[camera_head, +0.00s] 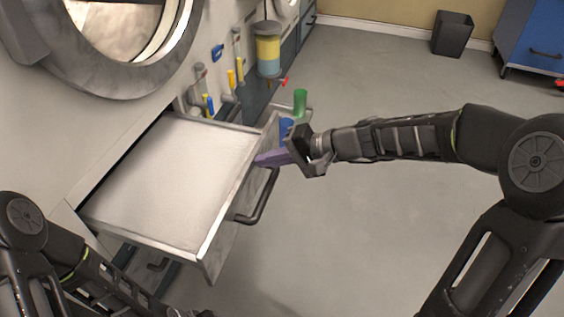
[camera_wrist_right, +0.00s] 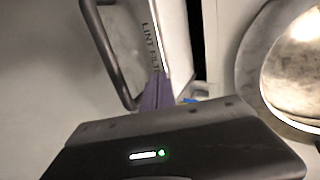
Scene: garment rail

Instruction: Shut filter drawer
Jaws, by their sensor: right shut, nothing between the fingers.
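The filter drawer (camera_head: 165,185) stands pulled out from the machine's front in the head view, its pale grey top showing. Its front carries a dark bar handle (camera_head: 262,200). In the right wrist view the drawer front (camera_wrist_right: 150,30) shows a "LINT FILTER" label, with the handle (camera_wrist_right: 106,55) to its left. My right gripper (camera_head: 260,159) is shut and empty, its purple fingers at the far end of the drawer front, beyond the handle. The fingers also show in the wrist view (camera_wrist_right: 158,92). I cannot tell whether they touch the front. My left arm enters at lower left; its gripper is out of view.
The round machine door (camera_head: 110,45) is above the drawer. Behind my right gripper are a green cup (camera_head: 300,101), a yellow-and-blue container (camera_head: 268,50) and hanging tools. A dark bin (camera_head: 452,33) and blue cabinet (camera_head: 535,45) stand far right. The floor in front is clear.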

